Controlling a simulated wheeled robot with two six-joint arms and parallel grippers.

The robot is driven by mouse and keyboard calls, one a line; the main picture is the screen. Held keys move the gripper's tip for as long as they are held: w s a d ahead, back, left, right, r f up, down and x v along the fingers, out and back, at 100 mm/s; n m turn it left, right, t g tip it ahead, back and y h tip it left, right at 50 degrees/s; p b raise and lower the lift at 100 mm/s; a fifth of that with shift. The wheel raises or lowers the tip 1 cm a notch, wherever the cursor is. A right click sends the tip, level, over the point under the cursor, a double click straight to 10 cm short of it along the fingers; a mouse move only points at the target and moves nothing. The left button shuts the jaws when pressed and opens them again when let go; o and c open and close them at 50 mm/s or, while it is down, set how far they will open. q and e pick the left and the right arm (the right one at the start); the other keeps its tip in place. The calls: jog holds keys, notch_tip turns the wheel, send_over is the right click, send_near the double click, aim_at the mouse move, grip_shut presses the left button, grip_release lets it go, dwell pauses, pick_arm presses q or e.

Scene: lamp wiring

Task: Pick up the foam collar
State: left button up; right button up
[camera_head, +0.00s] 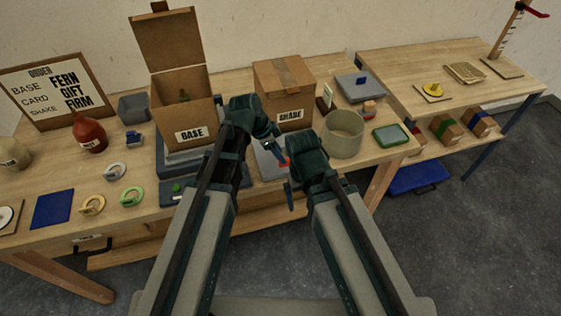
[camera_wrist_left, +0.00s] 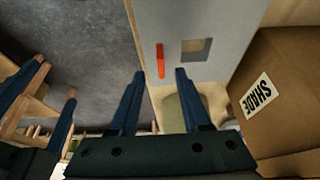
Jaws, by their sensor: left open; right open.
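I cannot tell for sure which object is the foam collar. Several ring-shaped pieces lie on the left part of the bench: a pale grey ring (camera_head: 115,172), a tan-yellow ring (camera_head: 92,205) and a green ring (camera_head: 131,196). None is in a gripper. My left gripper (camera_head: 270,147) is open in front of the box marked SHADE. In the left wrist view its fingers (camera_wrist_left: 158,75) are apart and empty, near a grey plate (camera_wrist_left: 220,20) with a red strip (camera_wrist_left: 160,60) and a square opening. My right gripper (camera_head: 289,187) is lower, at the bench's front; its fingers are small here.
An open BASE box (camera_head: 193,113) and the closed SHADE box (camera_head: 291,120) stand at the back of the bench. A beige round tub (camera_head: 343,135) and a green tray (camera_head: 391,136) are at right. A red vase (camera_head: 89,134) and a blue mat (camera_head: 53,208) are at left.

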pick_arm(q)
jog(key=shift+b+x, duration=2.3)
jog(key=shift+x, duration=0.45)
jog(key=shift+w+r, duration=0.1)
jog(key=shift+r, duration=0.05)
grip_shut()
